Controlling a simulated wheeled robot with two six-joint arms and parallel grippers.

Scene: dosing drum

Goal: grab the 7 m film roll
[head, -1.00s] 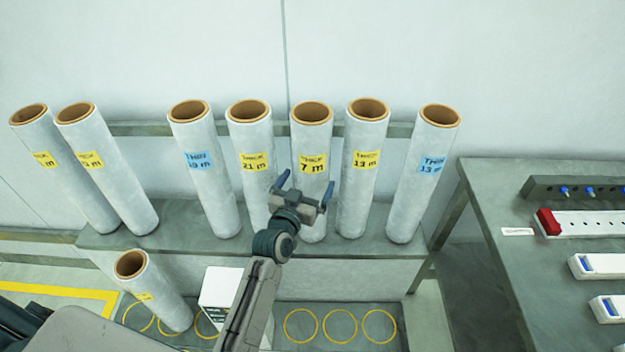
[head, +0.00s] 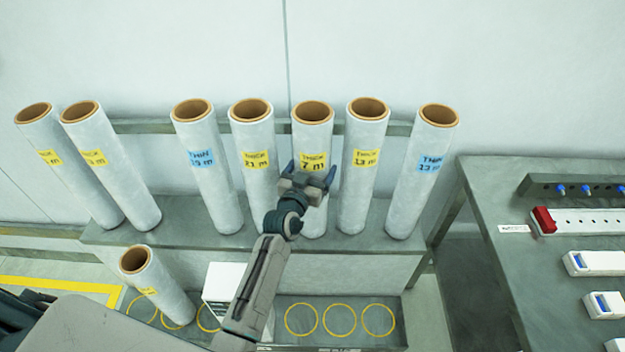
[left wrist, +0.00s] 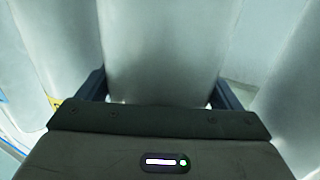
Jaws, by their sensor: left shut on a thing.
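The 7 m film roll (head: 313,136) stands upright on the shelf, a pale cylinder with a brown core and a yellow "THICK 7 m" label. My left gripper (head: 316,177) is at its front, just below the label, with one finger on each side. In the left wrist view the roll (left wrist: 160,50) fills the gap between the two fingers of the gripper (left wrist: 160,92). The gripper is shut on it. The roll's lower part is partly hidden behind my gripper. My right gripper is not in view.
The 21 m roll (head: 252,150) stands close on the left and the 13 m roll (head: 362,160) close on the right. More rolls line the shelf (head: 175,222). One roll (head: 152,280) stands lower, beside a white box (head: 220,283). A table (head: 500,260) is at right.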

